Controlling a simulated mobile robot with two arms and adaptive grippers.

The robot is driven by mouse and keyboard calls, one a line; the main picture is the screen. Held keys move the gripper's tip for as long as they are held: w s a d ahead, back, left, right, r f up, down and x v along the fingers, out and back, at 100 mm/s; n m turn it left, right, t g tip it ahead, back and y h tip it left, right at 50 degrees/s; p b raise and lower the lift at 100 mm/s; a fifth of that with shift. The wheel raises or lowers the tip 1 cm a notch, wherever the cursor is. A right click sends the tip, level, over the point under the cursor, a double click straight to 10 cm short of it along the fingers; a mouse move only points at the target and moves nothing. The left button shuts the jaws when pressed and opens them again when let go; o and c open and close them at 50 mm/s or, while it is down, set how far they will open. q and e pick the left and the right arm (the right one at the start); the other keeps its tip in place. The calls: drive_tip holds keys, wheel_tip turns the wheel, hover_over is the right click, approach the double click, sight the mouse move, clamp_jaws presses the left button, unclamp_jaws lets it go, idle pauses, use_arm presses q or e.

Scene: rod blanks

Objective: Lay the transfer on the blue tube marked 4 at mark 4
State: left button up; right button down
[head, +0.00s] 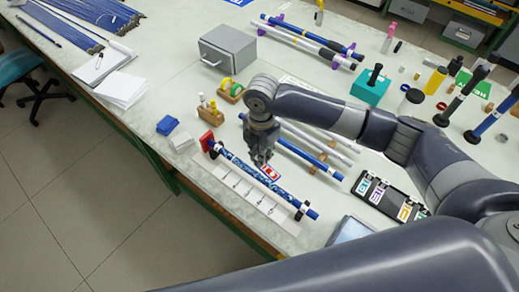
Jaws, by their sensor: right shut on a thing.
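A blue tube (287,195) with a patterned section lies along a white marked strip (238,186) near the table's front edge. The numbers on the tube and strip are too small to read. My right gripper (263,161) points down just behind the tube's middle, shut on a small red and white transfer (271,172). The transfer is at the tube's far side; I cannot tell whether it touches the tube. My left gripper is not in view.
A red block (207,141) stands at the strip's left end. Blue and white rods (308,160) lie behind my gripper. A black tray (390,196) with coloured pieces is to the right. A grey box (228,55) stands farther back. The table's left middle is mostly clear.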

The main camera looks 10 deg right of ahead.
drive_tip(key=shift+w+a+f+n, duration=0.15)
drive_tip(key=shift+f+n, duration=0.25)
drive_tip(key=shift+n, duration=0.4)
wheel_tip(320, 180, down, 6)
drive_tip(key=b, duration=0.5)
drive_tip(key=shift+r+b, duration=0.15)
drive_tip(key=shift+b, duration=0.25)
drive_tip(key=shift+r, duration=0.1)
drive_tip(key=shift+p, duration=0.5)
drive_tip(key=shift+f+b, duration=0.3)
drive_tip(key=shift+f, duration=0.4)
idle(0.5)
drive_tip(key=shift+p, duration=0.35)
idle(1.4)
wheel_tip(320, 180, up, 7)
drive_tip(key=p, duration=0.7)
idle(0.3)
